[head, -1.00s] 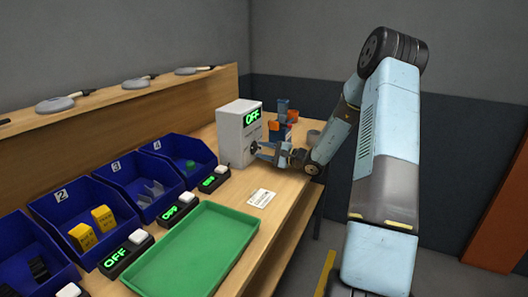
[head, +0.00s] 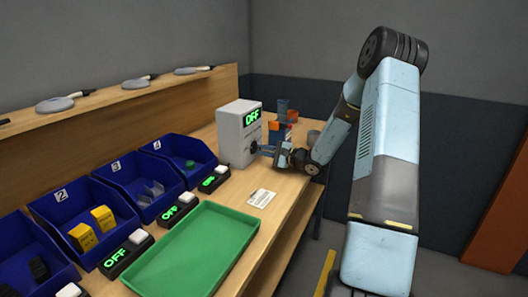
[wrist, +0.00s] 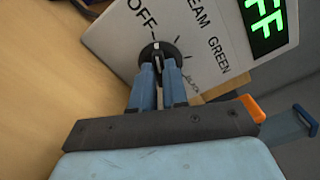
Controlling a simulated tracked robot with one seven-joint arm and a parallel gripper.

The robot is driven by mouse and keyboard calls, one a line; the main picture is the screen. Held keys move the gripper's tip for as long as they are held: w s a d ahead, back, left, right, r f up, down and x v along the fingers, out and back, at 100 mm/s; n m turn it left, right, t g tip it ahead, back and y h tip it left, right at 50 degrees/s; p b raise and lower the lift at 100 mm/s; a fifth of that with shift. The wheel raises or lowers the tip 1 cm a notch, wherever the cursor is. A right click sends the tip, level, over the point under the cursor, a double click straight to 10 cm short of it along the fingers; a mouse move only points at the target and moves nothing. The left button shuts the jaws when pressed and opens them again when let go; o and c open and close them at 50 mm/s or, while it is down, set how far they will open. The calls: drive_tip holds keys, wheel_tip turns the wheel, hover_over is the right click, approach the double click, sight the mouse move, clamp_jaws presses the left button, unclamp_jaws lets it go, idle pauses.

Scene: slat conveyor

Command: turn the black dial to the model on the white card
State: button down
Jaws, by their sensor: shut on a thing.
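The black dial (wrist: 161,50) is on the face of a light grey box (head: 232,140). In the wrist view its pale pointer line points up towards the printed "OFF", with "CREAM" and "GREEN" among the other labels. The box's green display (head: 252,117) reads OFF. My gripper (wrist: 159,68) is at the dial, its two blue fingers shut on it and hiding its lower part. The white card (head: 262,198) lies flat on the bench in front of the box; its print is too small to read.
A green tray (head: 195,250) lies at the front of the bench. Blue bins (head: 130,190) with small parts and switch boxes reading OFF stand to the left. Orange and blue pieces (head: 284,118) and a grey cylinder stand behind my gripper.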

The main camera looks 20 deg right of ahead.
drive_tip(key=m, duration=0.4)
drive_tip(key=shift+f+m, duration=0.1)
drive_tip(key=shift+m, duration=0.2)
drive_tip(key=m, duration=0.4)
drive_tip(key=shift+m, duration=0.3)
drive_tip(key=m, duration=0.4)
drive_tip(key=shift+d, duration=0.15)
drive_tip(key=shift+w+m, duration=0.1)
drive_tip(key=shift+m, duration=1.9)
drive_tip(key=shift+d, duration=0.1)
drive_tip(key=c, duration=1.1)
unclamp_jaws()
drive_tip(key=shift+w, duration=0.1)
drive_tip(key=shift+c, duration=0.2)
drive_tip(key=v, duration=1.3)
drive_tip(key=shift+s+d, duration=0.25)
drive_tip(key=shift+s, duration=0.05)
